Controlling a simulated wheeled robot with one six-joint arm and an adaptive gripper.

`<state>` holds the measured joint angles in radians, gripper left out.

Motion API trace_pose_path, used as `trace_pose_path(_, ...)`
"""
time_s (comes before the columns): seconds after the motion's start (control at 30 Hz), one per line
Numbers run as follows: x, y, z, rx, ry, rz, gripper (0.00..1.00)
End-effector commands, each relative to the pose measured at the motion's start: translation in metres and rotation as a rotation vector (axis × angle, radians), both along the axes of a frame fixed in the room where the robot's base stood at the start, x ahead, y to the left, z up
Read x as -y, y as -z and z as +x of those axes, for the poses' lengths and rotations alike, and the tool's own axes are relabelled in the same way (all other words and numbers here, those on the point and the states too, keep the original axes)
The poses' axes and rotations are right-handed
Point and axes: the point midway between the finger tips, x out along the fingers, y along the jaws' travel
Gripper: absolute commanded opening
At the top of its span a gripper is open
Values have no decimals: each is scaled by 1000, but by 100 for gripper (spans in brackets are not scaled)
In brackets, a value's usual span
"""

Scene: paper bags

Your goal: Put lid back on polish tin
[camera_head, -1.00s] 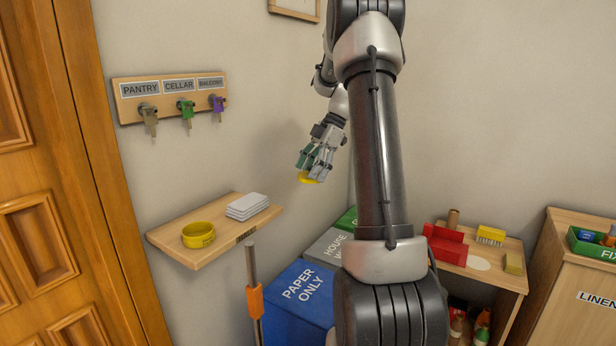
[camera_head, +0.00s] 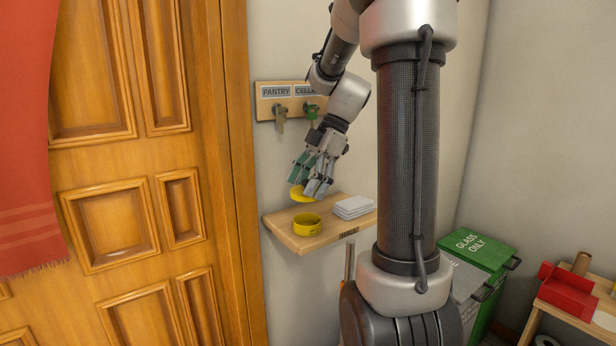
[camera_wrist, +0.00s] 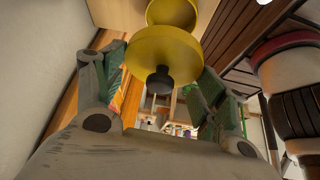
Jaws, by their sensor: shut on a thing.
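My gripper (camera_head: 311,187) is shut on the yellow lid (camera_head: 299,193) and holds it tilted above the wooden wall shelf (camera_head: 288,238). In the wrist view the round yellow lid (camera_wrist: 150,52) shows a dark knob (camera_wrist: 160,82) between my fingers. The open yellow polish tin (camera_head: 307,224) stands upright on the left part of the shelf, below the lid and apart from it. The tin also shows in the wrist view (camera_wrist: 172,12), partly hidden behind the lid.
A stack of white cards (camera_head: 353,207) lies beside the tin on the shelf. A key rack (camera_head: 272,103) hangs on the wall above, partly hidden by my arm. A wooden door (camera_head: 130,200) and red cloth (camera_head: 30,130) are at left. Bins (camera_head: 478,252) stand at lower right.

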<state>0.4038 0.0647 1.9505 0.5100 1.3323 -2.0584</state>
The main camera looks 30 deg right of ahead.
Motion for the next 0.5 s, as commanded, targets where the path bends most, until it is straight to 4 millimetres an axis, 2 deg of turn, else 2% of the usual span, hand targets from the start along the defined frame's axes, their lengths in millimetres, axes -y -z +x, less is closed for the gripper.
trace_pose_path(0.5,0,48,0,-1,5,0,57)
